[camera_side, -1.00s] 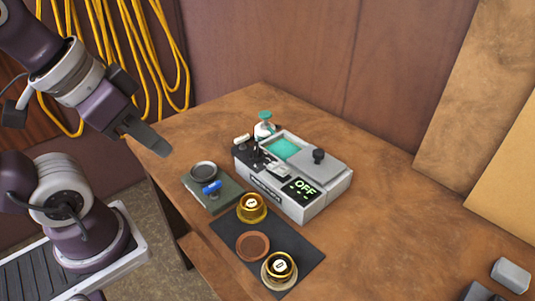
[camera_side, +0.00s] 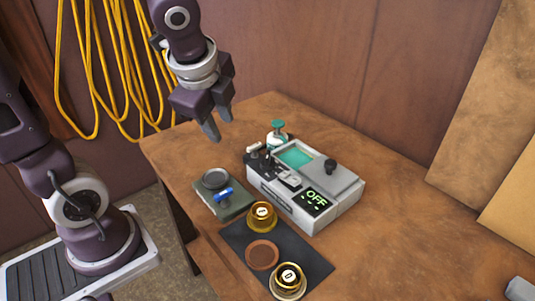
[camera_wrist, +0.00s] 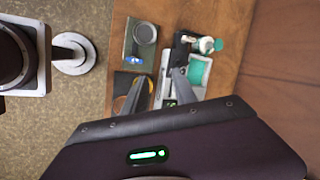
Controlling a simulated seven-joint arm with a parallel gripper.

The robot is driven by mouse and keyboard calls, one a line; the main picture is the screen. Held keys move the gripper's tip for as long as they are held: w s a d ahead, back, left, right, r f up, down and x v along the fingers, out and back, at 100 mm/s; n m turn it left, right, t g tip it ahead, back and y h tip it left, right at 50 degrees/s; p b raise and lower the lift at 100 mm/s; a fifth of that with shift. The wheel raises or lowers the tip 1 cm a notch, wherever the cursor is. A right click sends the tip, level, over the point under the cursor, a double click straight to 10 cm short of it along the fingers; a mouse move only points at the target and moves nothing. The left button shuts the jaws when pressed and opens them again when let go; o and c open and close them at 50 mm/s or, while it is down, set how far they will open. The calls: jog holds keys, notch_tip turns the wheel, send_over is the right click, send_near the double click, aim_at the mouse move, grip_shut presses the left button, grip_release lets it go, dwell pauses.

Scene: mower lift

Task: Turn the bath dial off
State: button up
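The bath (camera_side: 291,206) is a light grey box on the wooden bench, with a teal-filled basin (camera_side: 296,157) at its back. Its front display (camera_side: 316,199) reads OFF in green. A black knob (camera_side: 330,165) stands on the grey lid, and small dark fittings (camera_side: 256,157) sit at the left end; I cannot tell which part is the dial. My gripper (camera_side: 217,121) hangs in the air left of and above the bath, fingers pointing down, apart and empty. In the wrist view its fingers (camera_wrist: 158,88) are spread, one overlapping the bath's basin (camera_wrist: 200,70).
A green scale-like block (camera_side: 226,207) with a blue handle lies left of the bath. A dark mat (camera_side: 292,246) in front holds two brass pots (camera_side: 262,216) and a brown disc (camera_side: 262,255). A teal-capped bottle (camera_side: 278,134) stands behind the bath.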

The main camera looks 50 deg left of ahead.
jog(key=w+a+f+m, duration=0.1)
jog(key=w+f+m, duration=0.2)
jog(key=w+m, duration=0.3)
jog(key=m, duration=0.8)
send_near(268, 155)
jog(key=f, duration=0.1)
jog(key=shift+g, duration=0.3)
jog(key=x, duration=0.8)
jog(key=shift+w+a, duration=0.25)
jog(key=shift+w, duration=0.2)
jog(key=shift+c, duration=0.4)
grip_shut()
